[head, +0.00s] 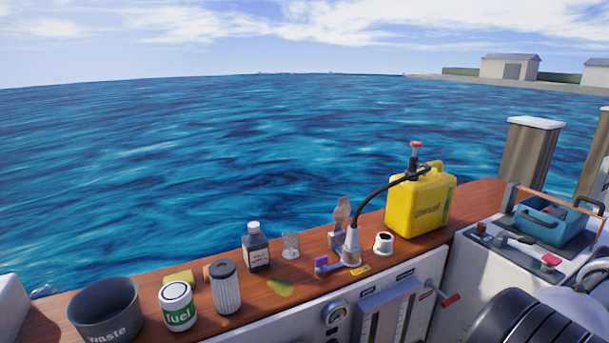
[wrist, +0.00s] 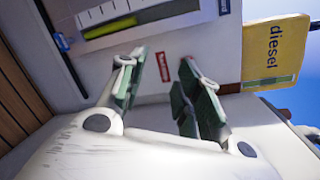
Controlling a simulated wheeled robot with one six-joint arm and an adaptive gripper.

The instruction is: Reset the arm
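My gripper (wrist: 162,78) shows in the wrist view with its two green-padded fingers spread apart and nothing between them. I cannot make out my gripper in the head view. There the diesel can (head: 418,205) stands upright on the wooden ledge (head: 472,197), with a red-topped pump and a black hose.
On the ledge stand a dark waste bin (head: 105,310), a fuel filter can (head: 178,306), a pleated filter (head: 225,287), a dark bottle (head: 256,247), a glass (head: 290,244) and a white ring (head: 384,243). A teal toolbox (head: 548,222) is at the right. Water lies beyond the ledge.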

